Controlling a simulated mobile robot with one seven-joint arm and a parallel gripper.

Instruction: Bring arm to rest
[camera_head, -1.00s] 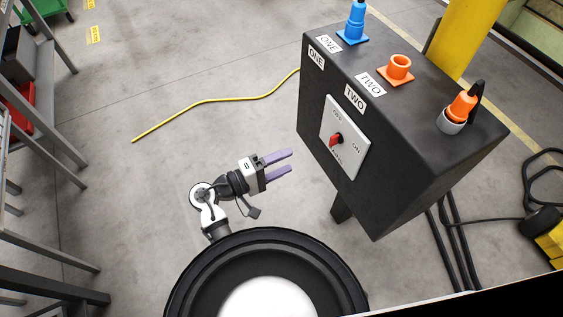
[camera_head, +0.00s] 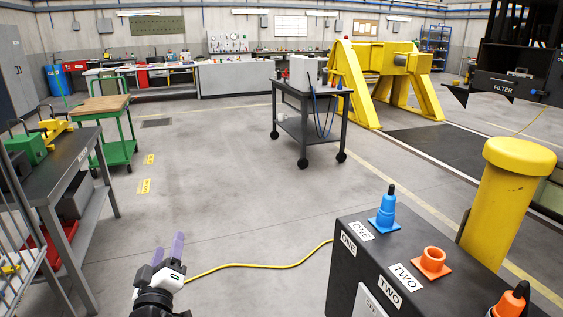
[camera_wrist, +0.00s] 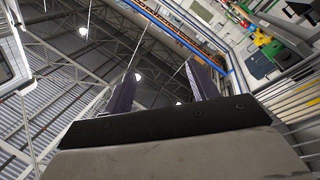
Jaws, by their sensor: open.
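The rest of my arm is mostly below the head view's edge.
The box carries a blue connector (camera_head: 384,212), an orange socket (camera_head: 432,262) and an orange plug (camera_head: 511,301). A yellow post (camera_head: 505,205) stands behind it. A yellow cable (camera_head: 262,265) lies on the floor. A grey bench (camera_head: 62,165) is at left. A black cart (camera_head: 307,128) stands ahead; the middle floor is clear.

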